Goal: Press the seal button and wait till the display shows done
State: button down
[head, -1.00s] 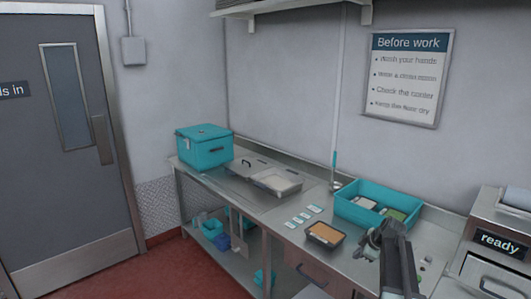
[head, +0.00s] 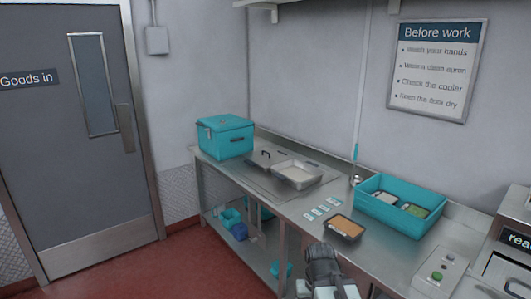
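A machine (head: 518,212) stands at the right edge of the view and is cut off by it. Its black display (head: 516,240) shows white letters reading "rea", with the rest outside the picture. No label on the button can be read. My gripper (head: 321,262), the dark end of my arm, is low in the middle, left of the control box and apart from it. Its fingers cannot be made out.
The steel counter (head: 385,262) holds a tub of orange food (head: 346,228), a teal crate (head: 385,219) with trays inside, small cards (head: 318,212), a metal pan (head: 297,175) and a teal cool box (head: 225,137). Red floor (head: 185,270) is clear at left.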

aim_at(436, 274)
jog(key=z, duration=1.25)
